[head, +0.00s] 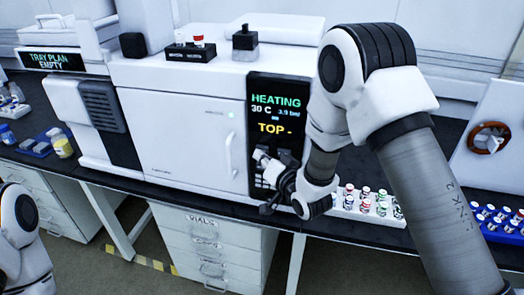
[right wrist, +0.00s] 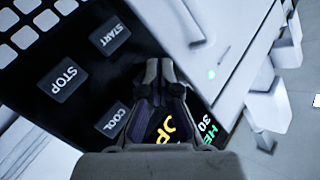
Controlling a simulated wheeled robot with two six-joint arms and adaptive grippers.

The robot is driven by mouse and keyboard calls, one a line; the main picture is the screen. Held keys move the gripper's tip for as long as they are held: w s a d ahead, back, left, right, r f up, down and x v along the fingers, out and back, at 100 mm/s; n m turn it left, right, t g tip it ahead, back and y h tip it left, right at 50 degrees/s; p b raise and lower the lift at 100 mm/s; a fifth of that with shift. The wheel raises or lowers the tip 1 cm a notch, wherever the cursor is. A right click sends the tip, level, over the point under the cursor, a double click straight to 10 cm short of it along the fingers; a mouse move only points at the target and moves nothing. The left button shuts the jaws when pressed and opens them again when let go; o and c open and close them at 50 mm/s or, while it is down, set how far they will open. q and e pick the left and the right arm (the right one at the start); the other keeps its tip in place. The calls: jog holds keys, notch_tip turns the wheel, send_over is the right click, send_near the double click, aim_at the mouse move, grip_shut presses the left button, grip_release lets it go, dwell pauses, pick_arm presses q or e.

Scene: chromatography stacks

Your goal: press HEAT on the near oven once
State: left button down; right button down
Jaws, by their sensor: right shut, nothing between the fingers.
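The near oven (head: 180,130) is a white cabinet on the bench in the head view. Its dark panel (head: 277,92) reads HEATING, 30 C, 3.9 bar and TOP -. My right gripper (head: 264,166) is shut and empty at the lower part of this panel, covering some keys. In the right wrist view the shut fingers (right wrist: 165,72) are in front of the panel. The START key (right wrist: 110,40), STOP key (right wrist: 64,81) and COOL key (right wrist: 112,119) show beside them. No HEAT key shows; the gripper may hide it. I cannot tell whether the fingers touch the panel. My left gripper is out of view.
A vial rack (head: 345,203) with red and green caps stands just right of my right gripper. Capped bottles (head: 190,52) stand on the oven top. White drawers (head: 213,240) are below the bench.

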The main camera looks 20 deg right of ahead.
jog(key=shift+s+a, duration=0.35)
jog(key=shift+s, duration=0.15)
jog(key=s+a, duration=0.1)
jog(key=s, duration=0.1)
jog(key=s+a, duration=0.1)
jog(key=s, duration=0.1)
jog(key=shift+a, duration=0.4)
dwell(0.5)
jog(key=s+d+f+g+h, duration=0.1)
jog(key=s+d+f+g, duration=0.15)
jog(key=s+f, duration=0.4)
jog(key=s+d+f+m+g+h, duration=0.1)
jog(key=s+d+f+g, duration=0.2)
jog(key=f, duration=0.7)
jog(key=s+d+f+g+h, duration=0.1)
jog(key=s+f+g, duration=0.2)
jog(key=s+f, duration=0.4)
jog(key=s+f+n+g, duration=0.3)
jog(key=s, duration=0.5)
jog(key=s+d+f+n+g, duration=0.1)
jog(key=s+f+g, duration=0.3)
jog(key=s, duration=0.4)
jog(key=shift+s+d+n, duration=0.3)
jog(key=shift+s+n, duration=0.1)
jog(key=shift+n, duration=0.5)
